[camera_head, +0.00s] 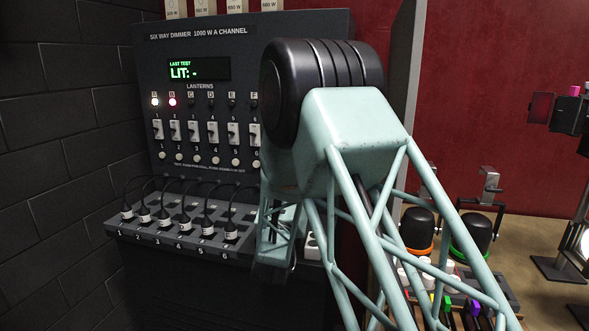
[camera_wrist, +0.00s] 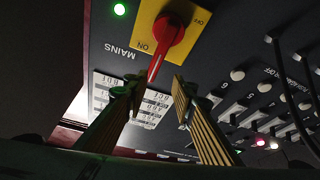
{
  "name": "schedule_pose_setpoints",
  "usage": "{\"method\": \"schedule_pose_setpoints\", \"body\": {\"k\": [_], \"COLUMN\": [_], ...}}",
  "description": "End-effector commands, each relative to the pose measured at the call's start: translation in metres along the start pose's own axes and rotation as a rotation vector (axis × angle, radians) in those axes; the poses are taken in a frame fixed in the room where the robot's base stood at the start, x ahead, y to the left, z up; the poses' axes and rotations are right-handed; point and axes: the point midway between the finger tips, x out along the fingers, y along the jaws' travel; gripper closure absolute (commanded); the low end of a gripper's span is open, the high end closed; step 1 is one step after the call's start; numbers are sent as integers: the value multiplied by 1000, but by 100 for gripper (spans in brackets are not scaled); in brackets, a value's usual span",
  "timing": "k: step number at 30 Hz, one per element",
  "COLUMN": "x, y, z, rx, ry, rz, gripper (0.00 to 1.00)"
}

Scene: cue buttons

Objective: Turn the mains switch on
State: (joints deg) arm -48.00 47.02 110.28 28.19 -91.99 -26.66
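In the wrist view, which is upside down, the mains switch (camera_wrist: 168,38) is a red rotary handle on a yellow plate (camera_wrist: 148,14) marked ON and OFF. The handle's tip points down the picture towards my gripper and lies beside the ON mark, away from OFF. A green lamp (camera_wrist: 119,9) near the MAINS lettering is lit. My gripper (camera_wrist: 155,88) is open, its two fingers apart. The handle's tip is between the fingertips, closer to the left one; I cannot tell whether they touch. In the head view my arm hides the switch and the fingertips.
The dimmer panel (camera_head: 210,52) has switches, buttons and a display reading "LIT: -". Lamps A (camera_head: 155,102) and B (camera_head: 172,102) glow. Plugged cables (camera_head: 165,215) line the ledge below. A brick wall stands left; lanterns (camera_head: 472,232) and a bench are right.

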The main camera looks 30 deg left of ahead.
Motion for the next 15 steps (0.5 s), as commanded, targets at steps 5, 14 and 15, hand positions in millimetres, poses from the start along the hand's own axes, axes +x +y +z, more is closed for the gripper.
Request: {"method": "schedule_pose_setpoints", "body": {"k": [5,14,15], "x": [-25,-65,-69], "y": [2,6,7], "z": [-10,-25,-27], "rx": [-1,0,-1], "ry": [0,-1,0], "rz": [-2,-2,-1], "gripper": [76,76,76]}}
